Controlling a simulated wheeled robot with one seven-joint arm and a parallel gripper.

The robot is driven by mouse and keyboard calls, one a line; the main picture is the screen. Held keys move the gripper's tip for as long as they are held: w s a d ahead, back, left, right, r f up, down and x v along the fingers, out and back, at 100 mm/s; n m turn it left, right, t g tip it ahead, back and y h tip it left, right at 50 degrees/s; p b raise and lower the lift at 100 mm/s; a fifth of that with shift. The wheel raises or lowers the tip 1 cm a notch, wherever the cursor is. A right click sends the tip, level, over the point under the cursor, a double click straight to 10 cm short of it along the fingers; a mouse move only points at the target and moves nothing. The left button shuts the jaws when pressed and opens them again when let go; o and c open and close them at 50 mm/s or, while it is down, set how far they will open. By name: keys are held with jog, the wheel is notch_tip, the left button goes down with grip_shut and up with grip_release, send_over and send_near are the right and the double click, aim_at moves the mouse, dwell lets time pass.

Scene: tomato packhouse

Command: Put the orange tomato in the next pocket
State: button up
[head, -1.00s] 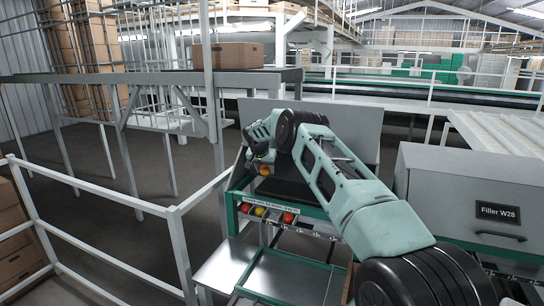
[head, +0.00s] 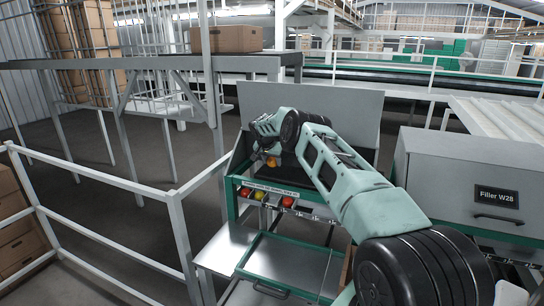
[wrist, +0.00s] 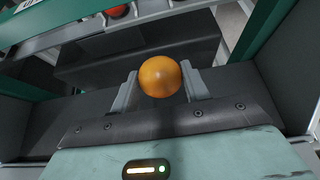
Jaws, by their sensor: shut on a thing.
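The orange tomato (wrist: 160,76) sits between the two fingers of my gripper (wrist: 160,88) in the wrist view, gripped and held up. It also shows in the head view as a small orange ball (head: 272,162) under the end of my arm, behind the row of pockets. The front rail with the pockets (head: 272,188) holds a red tomato (head: 245,192), a yellow one (head: 260,195) and another red one (head: 287,201). A red tomato (wrist: 118,11) also shows at the top of the wrist view. Other pockets are too small or hidden to make out.
A dark grey bin (wrist: 130,60) lies around the held tomato. A grey box marked Filler W28 (head: 440,185) stands to the right. A bare metal shelf with a green frame (head: 290,265) lies in front. White railings (head: 100,175) run along the left.

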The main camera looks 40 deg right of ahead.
notch_tip(320, 180, down, 11)
jog(key=b, duration=0.9)
jog(key=shift+r, duration=0.2)
jog(key=shift+a, duration=0.25)
jog(key=o, duration=0.8)
jog(key=shift+s, duration=0.1)
jog(key=shift+r, duration=0.1)
jog(key=shift+p+v, duration=1.8)
jog(key=shift+v, duration=4.1)
